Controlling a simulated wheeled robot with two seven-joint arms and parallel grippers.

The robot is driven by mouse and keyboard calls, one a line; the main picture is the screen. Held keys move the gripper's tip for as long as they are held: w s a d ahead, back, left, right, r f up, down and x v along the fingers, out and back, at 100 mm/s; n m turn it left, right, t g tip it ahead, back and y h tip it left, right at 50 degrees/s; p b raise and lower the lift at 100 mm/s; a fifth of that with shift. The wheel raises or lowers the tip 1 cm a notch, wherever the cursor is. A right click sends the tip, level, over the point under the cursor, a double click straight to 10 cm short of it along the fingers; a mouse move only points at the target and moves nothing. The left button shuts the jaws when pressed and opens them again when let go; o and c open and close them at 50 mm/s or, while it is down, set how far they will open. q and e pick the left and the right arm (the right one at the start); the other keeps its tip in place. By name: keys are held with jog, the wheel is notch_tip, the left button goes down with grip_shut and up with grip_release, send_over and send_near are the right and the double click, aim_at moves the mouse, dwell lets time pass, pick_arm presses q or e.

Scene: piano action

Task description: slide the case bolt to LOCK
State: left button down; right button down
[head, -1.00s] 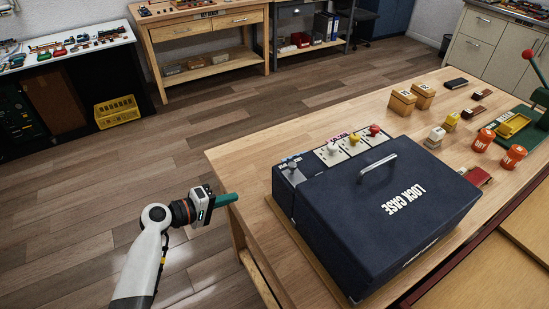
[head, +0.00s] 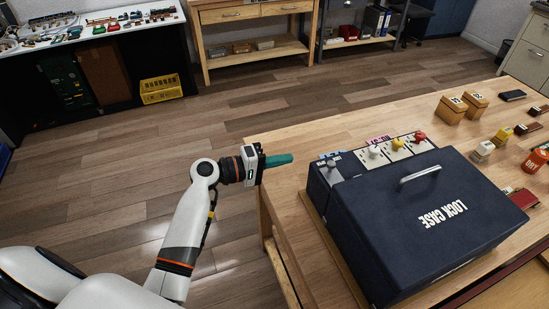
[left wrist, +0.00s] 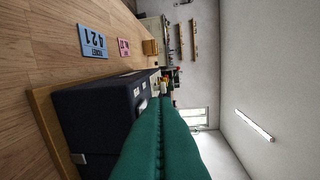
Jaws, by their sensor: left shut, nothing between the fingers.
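The dark blue lock case (head: 425,215) stands on the wooden bench, lid closed, with a metal handle on top. A panel strip runs along its back edge with white, yellow and red knobs. At the strip's left end is a small grey fitting (head: 332,168), which may be the case bolt; its setting is too small to read. My left gripper (head: 290,158), with green fingers, is shut and empty, just left of that end and apart from the case. In the left wrist view its fingers (left wrist: 163,145) are together and hide part of the case (left wrist: 95,115). My right gripper is not in view.
On the bench (head: 290,225), two wooden boxes (head: 451,109), a yellow block (head: 503,137) and an orange cylinder (head: 534,161) stand beyond the case. A blue ticket (left wrist: 93,41) lies on wood in the left wrist view. Open floor lies left of the bench.

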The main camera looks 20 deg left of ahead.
aim_at(334, 173)
pick_arm(q)
jog(key=w+d+f+p, duration=0.1)
jog(key=w+d+p, duration=0.2)
jog(key=d, duration=0.4)
jog(key=shift+w+d+f, duration=0.15)
jog(key=shift+w+d, duration=0.15)
jog(key=shift+w, duration=0.05)
jog(key=b+x, duration=0.3)
jog(key=x, duration=0.1)
jog(key=shift+w+d, duration=0.15)
jog(key=shift+w, duration=0.05)
jog(key=shift+w+d, duration=0.2)
jog(key=shift+r, duration=0.3)
